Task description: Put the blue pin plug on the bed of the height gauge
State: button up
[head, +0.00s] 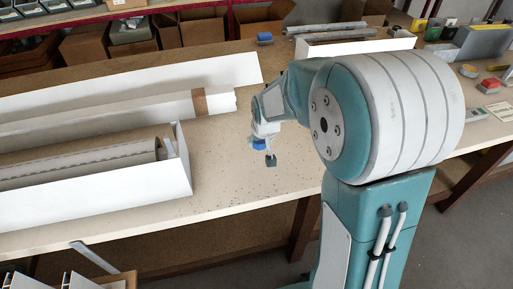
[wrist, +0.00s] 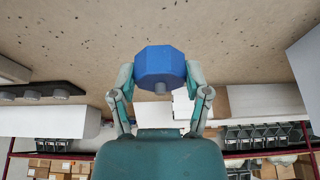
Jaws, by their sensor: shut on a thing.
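The blue pin plug (wrist: 160,62) shows in the wrist view as a faceted blue body with a short grey pin, between the two fingers. My gripper (wrist: 159,76) is shut on it. In the head view my gripper (head: 265,149) hangs over the bare middle of the bench, and part of the blue plug (head: 258,143) shows at it. I cannot tell its exact height above the bench. I cannot make out the height gauge or its bed for certain in either view.
Long white cartons with profiles (head: 90,190) fill the left of the bench (head: 235,190). A small blue object (head: 264,38) stands at the back. Grey bars (head: 325,29) and a white box (head: 355,47) lie behind my arm. A grey box (head: 482,42) and small items stand at the right.

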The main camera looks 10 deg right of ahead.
aim_at(254, 152)
jog(key=f, duration=0.1)
jog(key=w+a+f, duration=0.1)
jog(key=w+f, duration=0.1)
jog(key=shift+w+a, duration=0.2)
jog(key=shift+a, duration=0.05)
jog(key=shift+w+d+f, duration=0.1)
jog(key=shift+d+f, duration=0.1)
jog(key=shift+f, duration=1.05)
jog(key=shift+d+f, duration=0.2)
jog(key=shift+f, duration=0.15)
jog(key=o, duration=1.3)
jog(key=shift+a+f, duration=0.1)
jog(key=shift+a, duration=0.15)
jog(key=shift+c, duration=0.2)
jog(key=shift+d, duration=0.1)
